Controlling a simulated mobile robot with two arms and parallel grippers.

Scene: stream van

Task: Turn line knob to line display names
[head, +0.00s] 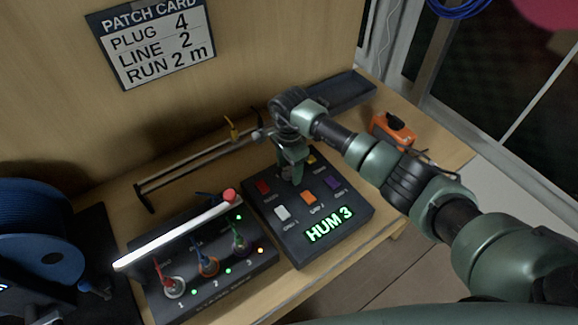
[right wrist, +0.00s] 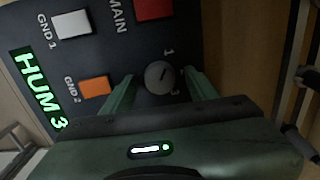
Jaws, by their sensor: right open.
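The dark control panel (head: 285,240) lies on the bench, with a green lit display (head: 329,225) reading HUM 3. The round grey line knob (right wrist: 160,77) shows in the right wrist view, with marks 1 and 3 beside it. My right gripper (head: 292,178) reaches down over the panel's far part and hides the knob in the head view. In the right wrist view its open fingers (right wrist: 159,90) stand on either side of the knob; I cannot tell whether they touch it. The patch card (head: 155,40) reads PLUG 4, LINE 2, RUN 2 m. My left gripper is not in view.
Red, white, orange and purple buttons sit around the knob. A box with cable plugs (head: 208,285) and a white bar stands left of the panel. A blue reel (head: 35,235) is at far left, an orange device (head: 392,130) at right. A rail (head: 195,165) runs behind.

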